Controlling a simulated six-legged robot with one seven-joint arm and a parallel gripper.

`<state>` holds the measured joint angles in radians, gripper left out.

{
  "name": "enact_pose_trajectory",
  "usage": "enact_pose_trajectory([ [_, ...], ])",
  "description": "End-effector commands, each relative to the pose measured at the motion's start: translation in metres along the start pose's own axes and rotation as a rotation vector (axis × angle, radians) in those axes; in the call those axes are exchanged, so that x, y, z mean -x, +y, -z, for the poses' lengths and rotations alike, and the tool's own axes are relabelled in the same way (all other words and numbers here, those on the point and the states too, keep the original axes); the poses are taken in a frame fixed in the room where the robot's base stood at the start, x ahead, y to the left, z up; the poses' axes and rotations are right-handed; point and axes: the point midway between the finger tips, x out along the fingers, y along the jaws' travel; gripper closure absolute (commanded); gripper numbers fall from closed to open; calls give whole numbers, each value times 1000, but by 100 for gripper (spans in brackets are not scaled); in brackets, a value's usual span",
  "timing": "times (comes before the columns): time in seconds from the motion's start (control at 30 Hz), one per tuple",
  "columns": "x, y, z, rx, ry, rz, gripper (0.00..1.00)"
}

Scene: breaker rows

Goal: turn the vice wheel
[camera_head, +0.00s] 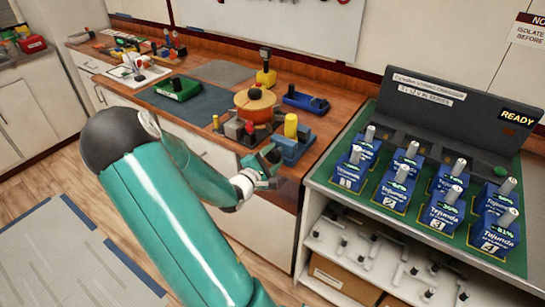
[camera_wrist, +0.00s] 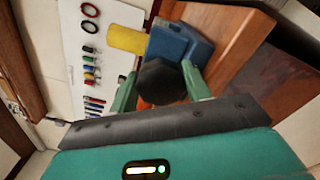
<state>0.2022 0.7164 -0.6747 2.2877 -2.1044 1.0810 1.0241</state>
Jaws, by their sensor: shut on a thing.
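The blue vice (camera_head: 290,147) stands at the front edge of the wooden bench, with an upright yellow cylinder (camera_head: 291,126) on it. My gripper (camera_head: 268,165) is at the vice's front side, just off the bench edge. In the wrist view the vice (camera_wrist: 182,42) and the yellow cylinder (camera_wrist: 126,38) are beyond the fingers. The dark vice wheel (camera_wrist: 160,82) sits between my two green fingers, one on each side, and they are shut on it. The wheel hides part of the vice. In the head view my gripper hides most of the wheel.
An orange round item (camera_head: 253,112) with a black knob stands beside the vice, with small blocks in front. A yellow tool (camera_head: 265,78) and a blue item (camera_head: 305,102) are behind. To the right, blue breaker blocks (camera_head: 442,214) stand on a green-topped bench. Open floor lies left.

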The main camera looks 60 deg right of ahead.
Motion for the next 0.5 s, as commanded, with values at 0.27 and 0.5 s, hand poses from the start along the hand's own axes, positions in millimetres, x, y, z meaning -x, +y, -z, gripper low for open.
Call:
enact_pose_trajectory([
  [0.27,1,-1,2,-160,4,1,75],
  [0.5,1,-1,2,-219,4,1,75],
])
